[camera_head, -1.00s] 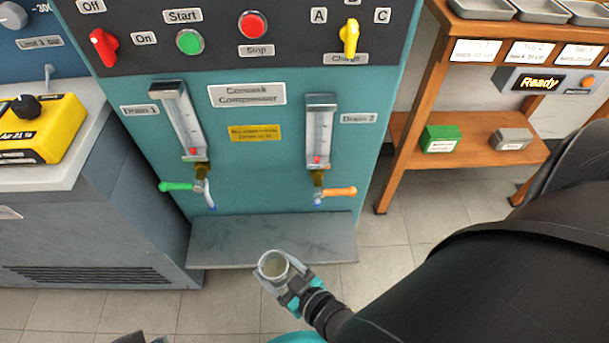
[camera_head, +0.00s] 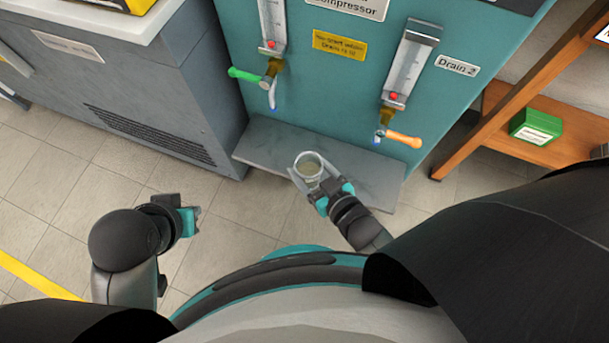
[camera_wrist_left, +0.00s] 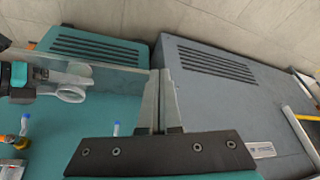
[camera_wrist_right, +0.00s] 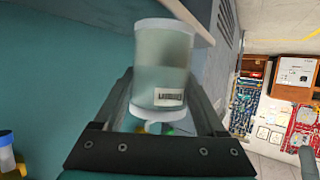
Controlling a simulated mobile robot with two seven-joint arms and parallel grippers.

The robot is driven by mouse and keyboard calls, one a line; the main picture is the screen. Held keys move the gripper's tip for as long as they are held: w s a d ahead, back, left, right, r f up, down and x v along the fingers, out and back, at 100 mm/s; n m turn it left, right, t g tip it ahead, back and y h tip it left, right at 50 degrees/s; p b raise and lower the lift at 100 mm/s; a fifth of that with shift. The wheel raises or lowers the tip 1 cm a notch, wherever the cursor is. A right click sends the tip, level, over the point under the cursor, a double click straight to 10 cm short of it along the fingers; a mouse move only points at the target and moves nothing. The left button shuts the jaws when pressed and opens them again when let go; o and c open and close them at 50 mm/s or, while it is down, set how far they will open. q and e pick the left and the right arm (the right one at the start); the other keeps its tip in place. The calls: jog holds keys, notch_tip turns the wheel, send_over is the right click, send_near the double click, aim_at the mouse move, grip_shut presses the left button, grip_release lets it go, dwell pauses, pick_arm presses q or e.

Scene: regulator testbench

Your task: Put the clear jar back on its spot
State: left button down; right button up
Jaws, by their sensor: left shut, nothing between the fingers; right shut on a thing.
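The clear jar (camera_head: 309,166) is in my right gripper (camera_head: 312,182), which is shut on it, at the front edge of the grey shelf below the drains. In the right wrist view the jar (camera_wrist_right: 162,65) has a label with dark marks and stands between the two fingers (camera_wrist_right: 165,105). Its contents look pale and cloudy. My left gripper (camera_head: 197,220) is shut and empty, left of the jar and in front of the cabinet. In the left wrist view its fingers (camera_wrist_left: 160,100) are together. The jar's spot cannot be made out.
The grey shelf (camera_head: 270,150) juts from the teal compressor panel (camera_head: 340,100). Above it are a green drain lever (camera_head: 243,75) and an orange one (camera_head: 404,139). A grey cabinet (camera_head: 130,90) stands left, a wooden rack (camera_head: 470,130) right. Floor (camera_head: 60,190) is open at left.

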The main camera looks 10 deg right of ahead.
aim_at(314, 155)
jog(key=shift+w+d+f+b, duration=0.15)
jog(key=shift+w+d, duration=0.4)
jog(key=shift+w, duration=0.3)
jog(key=shift+w+d+f+b, duration=0.1)
jog(key=shift+w+d+b, duration=0.05)
jog(key=shift+w+d, duration=0.55)
jog(key=shift+w+d+f, duration=0.2)
jog(key=shift+w+d, duration=0.05)
jog(key=shift+w, duration=0.45)
pick_arm(q)
jog(key=shift+w+d+r+t, duration=0.25)
jog(key=shift+d+r+t, duration=0.1)
jog(key=shift+d+t, duration=0.15)
pick_arm(e)
jog(key=shift+w+d, duration=0.1)
pick_arm(q)
jog(key=shift+r, duration=0.1)
jog(key=shift+f+b, duration=0.3)
jog(key=shift+b, duration=0.1)
pick_arm(e)
jog(key=shift+f, duration=0.45)
jog(key=o, duration=1.5)
pick_arm(q)
jog(key=shift+w+h, duration=0.15)
jog(key=shift+h, duration=0.15)
